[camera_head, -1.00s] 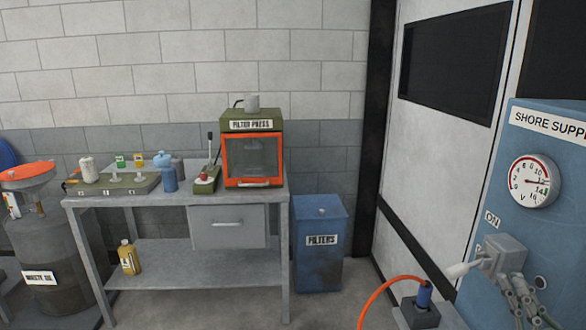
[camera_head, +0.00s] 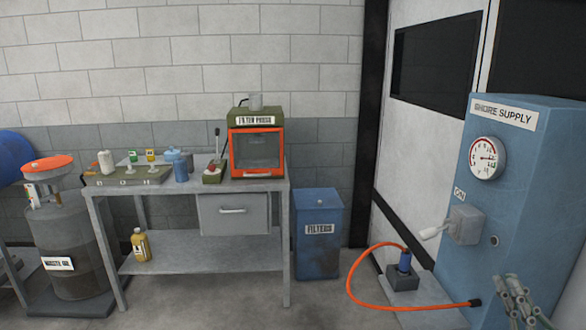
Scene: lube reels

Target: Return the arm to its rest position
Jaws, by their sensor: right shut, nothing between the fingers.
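My right gripper (camera_head: 517,305) is at the lower right edge of the head view, in front of the blue shore supply cabinet (camera_head: 535,190). It is shut and empty. The cabinet's grey switch box (camera_head: 466,225) has a white lever (camera_head: 434,231) pointing left, below an "ON" label. My gripper is below and right of the switch box, apart from it in the picture. My left gripper is out of view.
An orange cable (camera_head: 352,283) runs from a blue plug (camera_head: 405,261) in a dark floor socket to a loop ending near the cabinet. A grey workbench (camera_head: 245,185) with a filter press (camera_head: 256,150) stands left.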

